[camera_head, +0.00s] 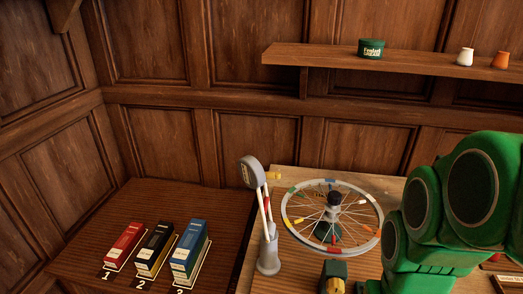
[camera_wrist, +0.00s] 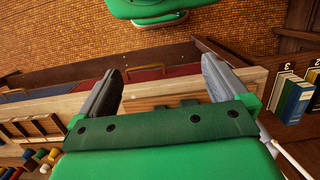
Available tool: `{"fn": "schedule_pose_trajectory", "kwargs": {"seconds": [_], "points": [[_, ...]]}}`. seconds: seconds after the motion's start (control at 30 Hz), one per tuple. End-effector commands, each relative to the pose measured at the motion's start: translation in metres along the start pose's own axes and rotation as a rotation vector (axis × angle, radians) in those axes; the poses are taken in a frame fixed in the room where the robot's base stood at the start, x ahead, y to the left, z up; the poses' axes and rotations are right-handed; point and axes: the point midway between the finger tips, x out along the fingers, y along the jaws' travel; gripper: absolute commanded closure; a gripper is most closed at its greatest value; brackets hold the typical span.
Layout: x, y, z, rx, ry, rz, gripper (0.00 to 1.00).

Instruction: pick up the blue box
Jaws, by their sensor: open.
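The blue box (camera_head: 190,248) stands on the dark wooden table at the lower left in the head view. It is the rightmost of three boxes in a row, beside the black box (camera_head: 156,248) and the red box (camera_head: 125,244). In the wrist view the blue box (camera_wrist: 296,98) shows at the right edge, outside the jaws. My gripper (camera_wrist: 163,75) is open in the wrist view, with nothing between its fingers. The gripper is not seen in the head view, where my green arm fills the right side.
A spoked wheel (camera_head: 332,214) with coloured marks sits on the lighter board. A grey holder (camera_head: 268,250) with upright sticks stands between it and the boxes. A wall shelf (camera_head: 410,62) bears a green tin (camera_head: 371,48) and small jars. The dark table behind the boxes is clear.

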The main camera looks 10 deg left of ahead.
Motion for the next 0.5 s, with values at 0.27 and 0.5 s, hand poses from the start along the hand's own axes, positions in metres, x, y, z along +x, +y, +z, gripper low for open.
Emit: {"fn": "schedule_pose_trajectory", "kwargs": {"seconds": [0.27,0.5], "points": [[-0.009,-0.048,-0.047,-0.069,-0.017,-0.037,0.00],[-0.016,-0.115,-0.092,-0.140,0.008,-0.083,0.00]]}}
